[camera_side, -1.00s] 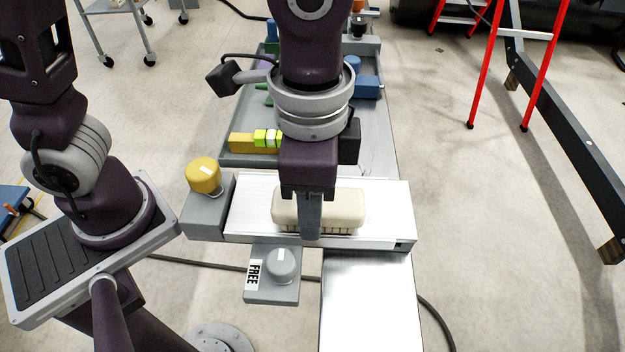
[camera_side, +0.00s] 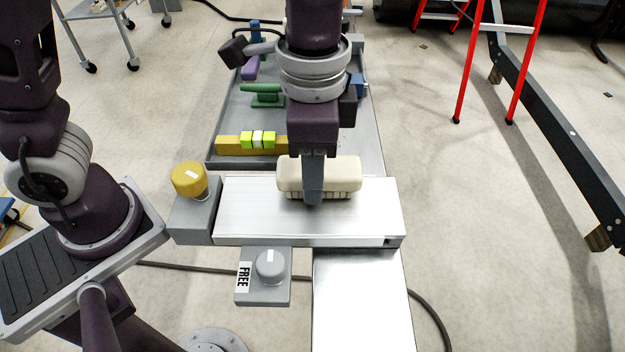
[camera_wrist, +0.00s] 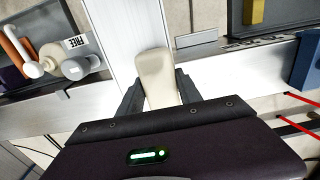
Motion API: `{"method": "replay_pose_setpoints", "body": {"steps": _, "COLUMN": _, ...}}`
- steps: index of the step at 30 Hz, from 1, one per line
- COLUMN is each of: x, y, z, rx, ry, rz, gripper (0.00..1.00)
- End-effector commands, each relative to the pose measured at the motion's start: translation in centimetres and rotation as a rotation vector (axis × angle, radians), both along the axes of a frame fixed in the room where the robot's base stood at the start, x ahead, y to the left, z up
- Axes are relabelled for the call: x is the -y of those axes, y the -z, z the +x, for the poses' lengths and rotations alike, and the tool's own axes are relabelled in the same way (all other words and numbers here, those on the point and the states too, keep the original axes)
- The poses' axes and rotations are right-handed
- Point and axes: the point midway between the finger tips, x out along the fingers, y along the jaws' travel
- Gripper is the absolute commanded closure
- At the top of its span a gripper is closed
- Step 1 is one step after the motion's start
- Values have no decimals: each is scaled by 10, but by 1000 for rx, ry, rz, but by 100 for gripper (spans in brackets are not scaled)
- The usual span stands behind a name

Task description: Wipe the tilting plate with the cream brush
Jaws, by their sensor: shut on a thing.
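The cream brush (camera_side: 338,174) is a rounded block with bristles along its lower edge. My gripper (camera_side: 313,190) is shut on it, one finger showing on its near face. The brush is at the far side of the silver plate (camera_side: 255,215), its bristles at or just above the surface; I cannot tell if they touch. In the wrist view the brush (camera_wrist: 157,75) sits between the two fingers (camera_wrist: 158,95). The plate looks nearly level in the side view. A yellow knob (camera_side: 189,179) stands on a grey block at its left end.
A grey box marked FREE with a grey knob (camera_side: 270,265) sits at the plate's near side. Behind the plate, a grey tray (camera_side: 225,120) holds a yellow bar with lime blocks (camera_side: 257,140), a green tool (camera_side: 265,93) and a purple item (camera_side: 250,68). A silver beam (camera_side: 362,300) runs toward the camera.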

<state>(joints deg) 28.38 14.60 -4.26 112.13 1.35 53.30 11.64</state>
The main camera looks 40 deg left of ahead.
Motion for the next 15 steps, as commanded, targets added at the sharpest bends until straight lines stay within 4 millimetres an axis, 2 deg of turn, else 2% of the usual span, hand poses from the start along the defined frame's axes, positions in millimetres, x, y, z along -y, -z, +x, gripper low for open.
{"method": "replay_pose_setpoints", "body": {"steps": 4, "x": -10, "y": 0, "z": 10, "rx": 0, "ry": -4, "rz": 0, "gripper": 96}}
{"method": "replay_pose_setpoints", "body": {"steps": 9, "x": 3, "y": 0, "z": 20, "rx": -1, "ry": 1, "rz": -1, "gripper": 96}}
{"method": "replay_pose_setpoints", "body": {"steps": 15, "x": 16, "y": 0, "z": 7, "rx": 0, "ry": 3, "rz": 0, "gripper": 96}}
